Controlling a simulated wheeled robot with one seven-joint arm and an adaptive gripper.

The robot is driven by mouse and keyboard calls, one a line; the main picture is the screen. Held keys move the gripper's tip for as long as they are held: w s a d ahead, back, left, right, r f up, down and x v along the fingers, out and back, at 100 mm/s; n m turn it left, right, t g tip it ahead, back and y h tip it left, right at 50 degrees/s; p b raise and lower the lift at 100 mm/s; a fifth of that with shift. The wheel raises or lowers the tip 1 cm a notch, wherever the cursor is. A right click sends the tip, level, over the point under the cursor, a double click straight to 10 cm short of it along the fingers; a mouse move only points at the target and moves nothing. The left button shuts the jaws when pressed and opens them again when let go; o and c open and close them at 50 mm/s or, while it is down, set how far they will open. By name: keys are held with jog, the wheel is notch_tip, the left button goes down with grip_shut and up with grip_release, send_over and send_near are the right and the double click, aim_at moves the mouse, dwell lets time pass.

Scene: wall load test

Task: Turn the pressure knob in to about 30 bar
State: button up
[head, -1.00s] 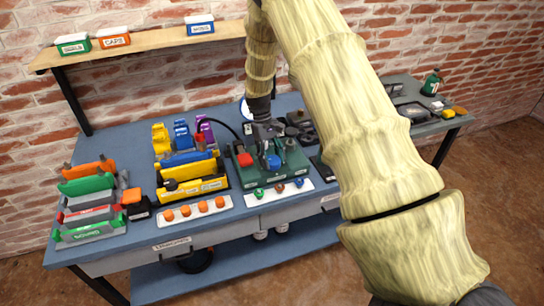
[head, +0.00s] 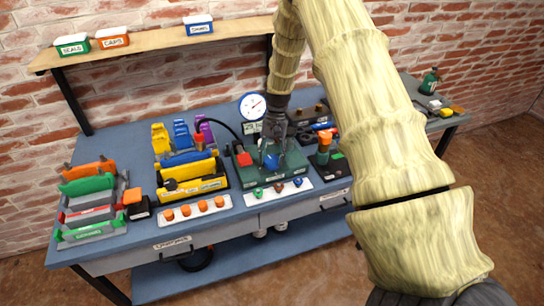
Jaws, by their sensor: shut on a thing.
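A green test block (head: 262,180) stands on the bench with a blue knob (head: 271,161) on top. I take this to be the pressure knob, though no label on it is readable. My gripper (head: 272,155) points down at the block, with its fingers around the blue knob and shut on it. The fingers hide part of the knob. A round white pressure gauge (head: 252,106) stands behind the block. Its reading is too small to tell. A red part (head: 243,158) sits at the block's left, near a black hose.
Yellow racks (head: 192,180) stand left of the block. Several orange caps (head: 202,208) and coloured pieces (head: 279,190) lie on white strips in front. An orange-and-green item (head: 323,150) stands close on the right. A shelf (head: 150,48) with labelled boxes hangs above.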

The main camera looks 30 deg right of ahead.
jog(key=shift+m, duration=0.5)
jog(key=o, duration=1)
jog(key=shift+d, duration=0.1)
jog(key=v, duration=1.2)
jog(key=shift+s, duration=0.25)
